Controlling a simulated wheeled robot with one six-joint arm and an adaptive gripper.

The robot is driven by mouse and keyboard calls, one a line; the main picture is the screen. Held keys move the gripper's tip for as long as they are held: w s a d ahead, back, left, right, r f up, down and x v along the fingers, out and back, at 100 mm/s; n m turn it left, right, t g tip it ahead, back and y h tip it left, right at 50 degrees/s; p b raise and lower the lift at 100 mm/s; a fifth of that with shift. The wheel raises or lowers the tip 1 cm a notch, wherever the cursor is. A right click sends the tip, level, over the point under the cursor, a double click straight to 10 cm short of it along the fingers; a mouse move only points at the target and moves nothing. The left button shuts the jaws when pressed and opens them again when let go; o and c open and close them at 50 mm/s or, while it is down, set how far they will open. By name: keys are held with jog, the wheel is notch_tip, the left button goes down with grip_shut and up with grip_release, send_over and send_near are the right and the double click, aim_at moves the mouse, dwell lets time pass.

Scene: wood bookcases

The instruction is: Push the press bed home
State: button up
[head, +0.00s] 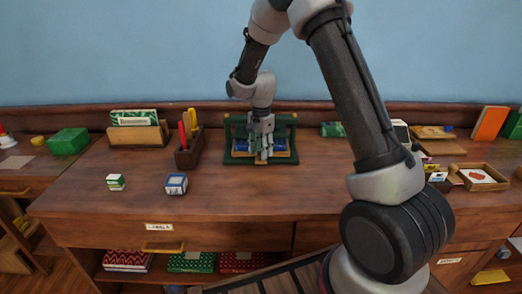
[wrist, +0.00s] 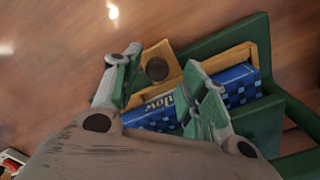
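The press (head: 288,121) is a dark green frame standing on the desk at its middle; it also shows at the right of the wrist view (wrist: 262,117). Its bed (wrist: 163,62) is a light wooden tray with a round dark knob (wrist: 157,70) at its front. A blue patterned book or box (wrist: 233,84) with partly hidden lettering lies in the bed. My gripper (head: 263,156) is in front of the press, pointing down. In the wrist view my gripper (wrist: 163,58) has its fingers apart, either side of the knob as seen; contact cannot be told.
A dark pen holder (head: 188,150) stands left of the press. A small blue-and-white box (head: 176,184) and a green-and-white box (head: 116,182) sit toward the desk's front left. The desk directly before the press is clear. Open trays (head: 480,177) lie at the right.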

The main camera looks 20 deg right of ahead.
jog(key=shift+r, duration=0.1)
notch_tip(320, 180, up, 12)
dwell(0.5)
dwell(0.4)
